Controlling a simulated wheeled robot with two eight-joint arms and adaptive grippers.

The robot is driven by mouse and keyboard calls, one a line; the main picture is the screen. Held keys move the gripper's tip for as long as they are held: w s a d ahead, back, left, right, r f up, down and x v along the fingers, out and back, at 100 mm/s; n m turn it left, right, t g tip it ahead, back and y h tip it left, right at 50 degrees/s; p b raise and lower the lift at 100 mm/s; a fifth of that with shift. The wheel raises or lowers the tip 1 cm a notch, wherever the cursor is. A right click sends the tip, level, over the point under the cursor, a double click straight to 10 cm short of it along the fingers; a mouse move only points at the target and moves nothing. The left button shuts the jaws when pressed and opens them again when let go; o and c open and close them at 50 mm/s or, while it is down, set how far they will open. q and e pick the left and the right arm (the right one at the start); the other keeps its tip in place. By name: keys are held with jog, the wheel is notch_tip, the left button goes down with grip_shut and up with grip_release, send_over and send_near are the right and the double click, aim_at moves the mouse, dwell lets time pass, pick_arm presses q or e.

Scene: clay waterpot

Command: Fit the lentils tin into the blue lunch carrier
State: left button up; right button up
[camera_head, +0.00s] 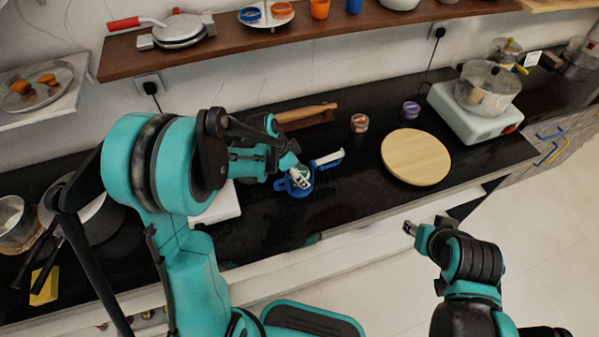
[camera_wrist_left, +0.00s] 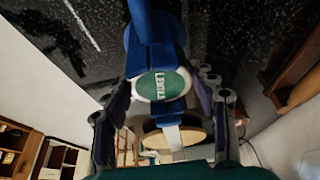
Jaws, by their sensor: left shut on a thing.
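The lentils tin (camera_wrist_left: 160,86) shows its round green lid with white lettering between my left fingers in the left wrist view. My left gripper (camera_head: 297,178) is shut on it, over the blue lunch carrier (camera_head: 300,191) on the black counter. Blue carrier parts (camera_wrist_left: 152,35) show close around the tin in the wrist view. The fingers hide much of the tin in the head view, and I cannot tell how deep it sits. My right gripper (camera_head: 409,228) is off the counter's front edge, apart from these things; its jaws are too small to read.
A blue-and-white bar (camera_head: 328,158) is beside the carrier. A round wooden board (camera_head: 416,157), two small tins (camera_head: 359,123) (camera_head: 410,109) and a rolling pin (camera_head: 306,115) lie around it. A pot (camera_head: 487,88) stands on a pale stove at right. A shelf (camera_head: 270,38) overhangs the back.

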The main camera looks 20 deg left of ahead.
pick_arm(q)
jog(key=shift+f, duration=0.15)
dwell(0.3)
jog(key=shift+f+b, duration=0.6)
jog(key=shift+b, duration=0.1)
jog(key=shift+f, duration=0.2)
jog(key=shift+f+b, duration=0.45)
jog(key=shift+b, duration=0.15)
jog(key=o, duration=1.8)
jog(key=shift+r+p, duration=5.6)
jog(key=shift+r, duration=1.95)
